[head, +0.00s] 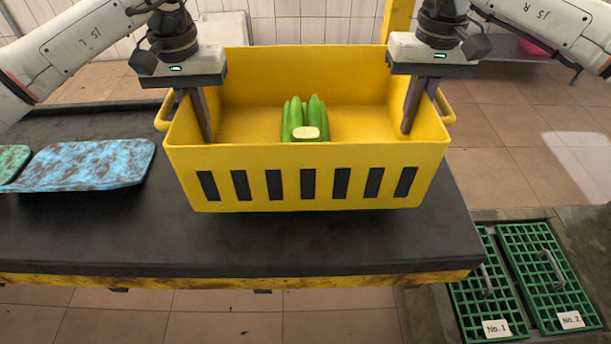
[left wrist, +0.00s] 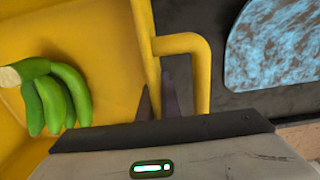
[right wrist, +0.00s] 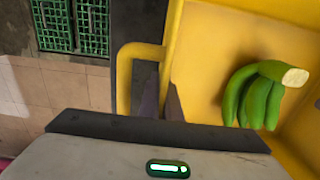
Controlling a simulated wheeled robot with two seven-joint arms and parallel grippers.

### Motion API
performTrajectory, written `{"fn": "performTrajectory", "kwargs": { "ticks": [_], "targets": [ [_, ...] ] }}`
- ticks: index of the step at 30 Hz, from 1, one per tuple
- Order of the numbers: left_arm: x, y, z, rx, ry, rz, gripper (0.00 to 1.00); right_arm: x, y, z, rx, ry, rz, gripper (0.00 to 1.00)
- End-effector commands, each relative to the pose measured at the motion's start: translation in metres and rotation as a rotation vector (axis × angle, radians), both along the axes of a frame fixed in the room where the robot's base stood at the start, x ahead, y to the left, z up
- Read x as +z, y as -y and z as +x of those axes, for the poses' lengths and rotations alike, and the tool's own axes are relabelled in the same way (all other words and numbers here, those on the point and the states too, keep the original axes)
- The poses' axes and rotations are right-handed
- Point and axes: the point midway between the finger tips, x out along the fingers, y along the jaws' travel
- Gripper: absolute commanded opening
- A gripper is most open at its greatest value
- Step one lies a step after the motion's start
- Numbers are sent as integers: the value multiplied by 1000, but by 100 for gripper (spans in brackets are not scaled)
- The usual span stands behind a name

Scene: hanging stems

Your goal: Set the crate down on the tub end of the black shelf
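The yellow crate (head: 305,170) is upright and level over the right part of the black shelf (head: 250,245). A bunch of green bananas (head: 310,115) lies inside it. I cannot tell whether the crate's bottom touches the shelf. My left gripper (head: 203,128) is shut on the crate's left wall; the left wrist view shows one finger inside and one between wall and handle (left wrist: 205,75). My right gripper (head: 411,122) is shut on the right wall the same way, beside the right handle (right wrist: 125,80). The outer fingers are partly hidden in the head view.
A mottled blue slab (head: 90,165) and a green one (head: 12,160) lie on the shelf left of the crate. Green floor grates (head: 535,270) are at lower right. A pink object (head: 533,47) is at the back right. The shelf's front strip is clear.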

Motion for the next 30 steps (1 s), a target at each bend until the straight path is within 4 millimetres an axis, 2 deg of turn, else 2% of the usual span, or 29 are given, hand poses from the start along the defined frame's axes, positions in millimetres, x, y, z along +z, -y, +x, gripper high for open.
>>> {"fn": "performTrajectory", "kwargs": {
  "ticks": [14,30],
  "targets": [
    [0,-1,1,2,2,1,0,1,1,1,-3,3,1,0],
    [-26,-1,1,2,2,1,0,-26,1,1,-3,3,1,0]
  ]
}}
